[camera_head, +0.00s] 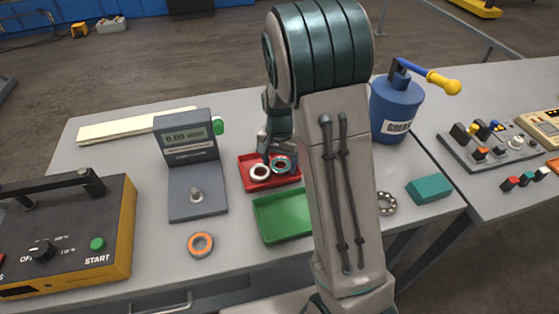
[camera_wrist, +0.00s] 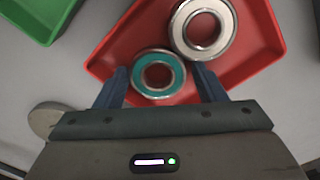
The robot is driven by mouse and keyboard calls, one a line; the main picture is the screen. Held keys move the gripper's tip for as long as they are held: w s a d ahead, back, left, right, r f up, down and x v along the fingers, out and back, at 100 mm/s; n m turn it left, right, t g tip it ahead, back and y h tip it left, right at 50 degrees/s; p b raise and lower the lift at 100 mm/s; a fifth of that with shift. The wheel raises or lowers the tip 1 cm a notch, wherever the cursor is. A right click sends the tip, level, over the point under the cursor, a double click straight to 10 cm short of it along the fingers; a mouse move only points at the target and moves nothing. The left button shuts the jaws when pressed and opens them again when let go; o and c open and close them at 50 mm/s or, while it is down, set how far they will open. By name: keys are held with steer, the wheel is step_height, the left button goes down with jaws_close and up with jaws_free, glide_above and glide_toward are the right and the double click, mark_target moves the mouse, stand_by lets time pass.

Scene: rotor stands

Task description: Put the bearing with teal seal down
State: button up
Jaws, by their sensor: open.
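The bearing with the teal seal (camera_wrist: 158,74) lies flat in the red tray (camera_wrist: 120,42), near its edge. It also shows in the camera_head view (camera_head: 281,164), in the right part of the red tray (camera_head: 250,185). My gripper (camera_wrist: 160,80) is open, with one finger on each side of this bearing and visible gaps between. In the camera_head view my gripper (camera_head: 277,150) is above the tray, partly hidden by my arm. A second bearing, pale silver (camera_wrist: 203,28), lies beside the teal one in the tray; it also shows in the camera_head view (camera_head: 260,172).
An empty green tray (camera_head: 280,218) stands in front of the red one. A gauge (camera_head: 187,140) stands left, with an orange-sealed bearing (camera_head: 200,245) before it. Right are an open bearing (camera_head: 386,203), a teal block (camera_head: 429,189) and a blue canister (camera_head: 396,108).

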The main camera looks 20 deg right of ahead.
step_height(320, 180, up, 11)
steer(key=s+r+n+t, duration=0.1)
steer(key=s+r+n, duration=0.1)
steer(key=s, duration=0.8)
steer(key=s+r+n+t, duration=0.2)
steer(key=s+n, duration=0.3)
steer(key=s, duration=0.6)
steer(key=shift+r, duration=0.3)
